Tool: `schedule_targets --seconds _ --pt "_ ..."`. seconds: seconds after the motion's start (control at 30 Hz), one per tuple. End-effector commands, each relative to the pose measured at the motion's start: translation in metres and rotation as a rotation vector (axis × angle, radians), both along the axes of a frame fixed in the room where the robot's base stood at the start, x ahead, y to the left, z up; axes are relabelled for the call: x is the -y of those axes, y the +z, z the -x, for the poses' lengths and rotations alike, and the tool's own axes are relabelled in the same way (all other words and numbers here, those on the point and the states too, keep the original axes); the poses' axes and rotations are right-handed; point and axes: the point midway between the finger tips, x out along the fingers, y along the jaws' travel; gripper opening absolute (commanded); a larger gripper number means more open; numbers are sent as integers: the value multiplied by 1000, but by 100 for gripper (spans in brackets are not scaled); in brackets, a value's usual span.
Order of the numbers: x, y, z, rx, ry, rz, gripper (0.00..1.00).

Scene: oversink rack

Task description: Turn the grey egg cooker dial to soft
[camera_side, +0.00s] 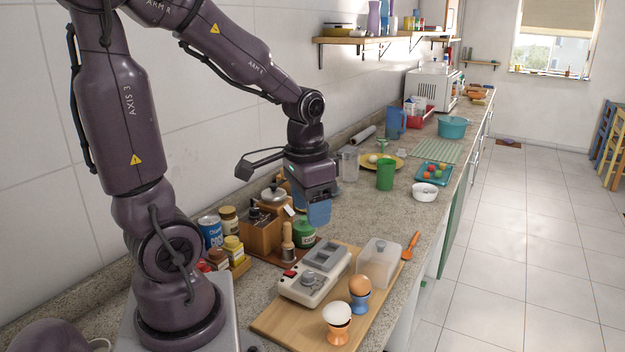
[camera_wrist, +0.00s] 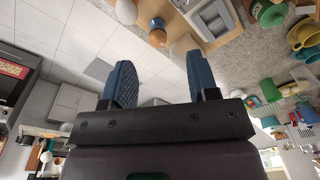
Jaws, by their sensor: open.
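The grey egg cooker (camera_side: 329,255) sits on a wooden board (camera_side: 277,325) on the counter. Its round dial (camera_side: 309,280) is on the front part, beside a red switch (camera_side: 290,272); the mark it points at is too small to read. My gripper (camera_side: 319,217) is above and behind the cooker, pointing down, apart from it. In the wrist view my gripper (camera_wrist: 158,62) is open, with nothing between its blue fingers. The cooker (camera_wrist: 211,20) shows there at the top edge, partly cut off; I cannot make out the dial there.
A clear lid (camera_side: 378,262), a brown egg in a blue cup (camera_side: 359,301) and a white egg in an orange cup (camera_side: 337,335) stand beside the cooker. A green jar (camera_side: 304,233), a wooden caddy (camera_side: 260,233) and spice jars (camera_side: 233,250) crowd behind. An orange spoon (camera_side: 410,245) lies right.

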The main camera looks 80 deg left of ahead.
Motion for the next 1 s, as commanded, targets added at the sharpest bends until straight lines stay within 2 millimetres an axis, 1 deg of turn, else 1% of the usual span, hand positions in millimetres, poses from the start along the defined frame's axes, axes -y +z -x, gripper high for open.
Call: schedule_targets --seconds 0.03,0.1,0.37,0.6,0.8,1.0 --pt "8 8 0 25 3 -8 54" --pt "17 17 0 57 12 -15 54" --pt "51 49 8 181 14 -23 54" --pt "78 73 17 300 -58 -18 54" --pt "91 85 21 367 -120 -13 54" --pt "95 88 22 385 -138 -13 54"
